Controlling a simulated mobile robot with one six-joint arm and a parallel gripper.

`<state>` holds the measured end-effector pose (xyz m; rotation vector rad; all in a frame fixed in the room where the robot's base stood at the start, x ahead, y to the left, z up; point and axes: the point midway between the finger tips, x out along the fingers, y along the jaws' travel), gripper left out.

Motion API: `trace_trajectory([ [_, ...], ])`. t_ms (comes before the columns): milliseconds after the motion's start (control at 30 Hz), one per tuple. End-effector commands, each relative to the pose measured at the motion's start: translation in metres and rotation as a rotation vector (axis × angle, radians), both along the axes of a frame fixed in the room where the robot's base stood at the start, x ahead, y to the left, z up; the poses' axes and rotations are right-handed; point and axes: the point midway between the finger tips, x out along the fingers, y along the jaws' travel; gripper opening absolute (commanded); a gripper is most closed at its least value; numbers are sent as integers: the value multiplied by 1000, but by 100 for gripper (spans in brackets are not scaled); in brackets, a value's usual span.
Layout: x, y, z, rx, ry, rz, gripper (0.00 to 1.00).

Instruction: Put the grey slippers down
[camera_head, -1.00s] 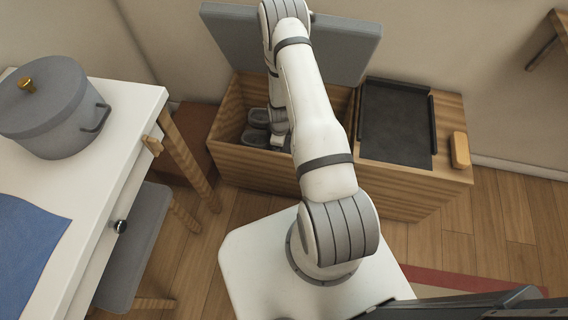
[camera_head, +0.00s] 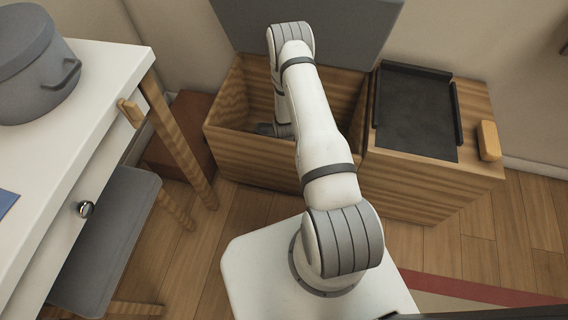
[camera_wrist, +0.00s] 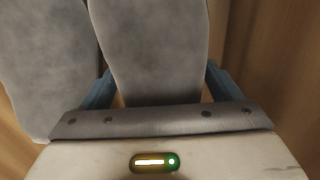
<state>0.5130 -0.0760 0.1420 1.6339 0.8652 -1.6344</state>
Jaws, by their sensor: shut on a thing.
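The grey slippers (camera_wrist: 155,45) fill the upper part of the wrist view, two long grey shapes side by side. My gripper (camera_wrist: 160,85) has its blue-grey fingers on either side of the right-hand slipper and is shut on it. The other slipper (camera_wrist: 45,70) lies against it on the left. In the head view my arm reaches down into the open left compartment of a wooden bench (camera_head: 245,155). A small dark grey part of a slipper (camera_head: 266,130) shows low in that compartment; my arm hides the rest.
The bench's grey lid (camera_head: 310,35) stands raised at the back. A black tray (camera_head: 415,110) and a tan block (camera_head: 488,140) are on the bench's right top. A white table (camera_head: 75,110) with a grey pot (camera_head: 35,65) and a grey stool (camera_head: 105,235) are at left.

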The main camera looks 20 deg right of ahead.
Motion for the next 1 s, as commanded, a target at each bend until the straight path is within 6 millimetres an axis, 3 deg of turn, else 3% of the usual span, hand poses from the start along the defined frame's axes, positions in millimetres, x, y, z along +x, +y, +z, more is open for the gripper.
trace_trajectory([
  [267, 0, 0, -37, 0, 0, 1, 54],
  [633, 0, 1, -41, -1, -1, 1, 54],
  [667, 0, 1, -40, 0, 0, 2, 86],
  [833, 0, 1, -40, 0, 0, 2, 100],
  [1000, 1, 1, -40, -1, -1, 2, 100],
])
